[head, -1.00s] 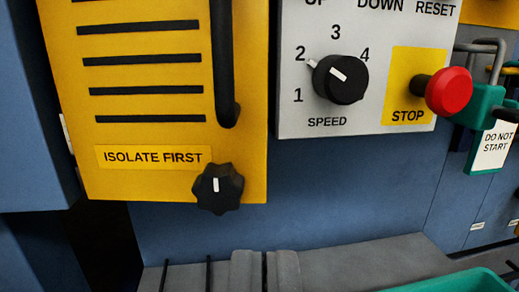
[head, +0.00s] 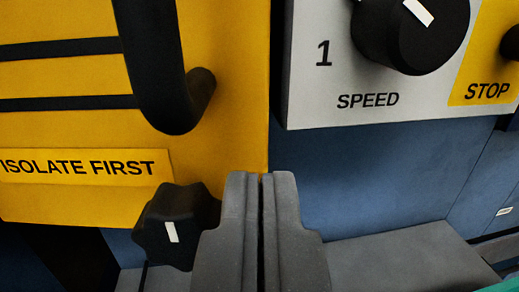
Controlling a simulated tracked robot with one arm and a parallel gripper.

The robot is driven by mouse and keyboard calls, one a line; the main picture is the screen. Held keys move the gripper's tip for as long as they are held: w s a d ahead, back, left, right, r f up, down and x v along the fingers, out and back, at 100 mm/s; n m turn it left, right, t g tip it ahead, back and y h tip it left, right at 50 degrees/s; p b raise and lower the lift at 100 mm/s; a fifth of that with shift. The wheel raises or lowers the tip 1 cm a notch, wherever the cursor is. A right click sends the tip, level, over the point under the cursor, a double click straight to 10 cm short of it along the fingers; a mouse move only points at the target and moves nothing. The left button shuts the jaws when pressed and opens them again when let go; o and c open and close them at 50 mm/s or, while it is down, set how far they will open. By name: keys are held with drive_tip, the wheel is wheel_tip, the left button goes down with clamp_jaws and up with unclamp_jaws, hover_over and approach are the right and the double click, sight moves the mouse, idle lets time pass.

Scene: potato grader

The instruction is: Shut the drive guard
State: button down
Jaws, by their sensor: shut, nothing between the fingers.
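The yellow drive guard (head: 225,120) fills the left of the head view, with black slots and an "ISOLATE FIRST" label. Its black bar handle (head: 160,75) runs down its right part and bends into the panel. A black star knob (head: 172,225) with a white mark sits at the guard's lower right corner. My gripper (head: 261,178) is shut and empty, its fingers pointing up at the guard's lower right edge. The left finger overlaps the knob's right side in the picture; I cannot tell whether they touch. The guard's top and left side are out of view.
The grey control panel (head: 310,75) with the black speed dial (head: 410,30) stands close on the right. A grey ledge (head: 410,262) lies below the blue machine wall (head: 390,180).

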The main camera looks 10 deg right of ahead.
sight(267, 150)
drive_tip(key=shift+w+d, duration=0.1)
drive_tip(key=shift+w, duration=0.85)
drive_tip(key=shift+w+d+r+p, duration=0.1)
drive_tip(key=shift+w+r+p, duration=0.1)
drive_tip(key=shift+p, duration=0.35)
drive_tip(key=shift+w+d+r+p, duration=0.1)
drive_tip(key=shift+w+p, duration=0.2)
drive_tip(key=shift+p, duration=0.55)
drive_tip(key=shift+w+d+f+p, duration=0.1)
drive_tip(key=shift+w+f+p, duration=0.2)
drive_tip(key=shift+p, duration=0.1)
drive_tip(key=shift+r, duration=0.1)
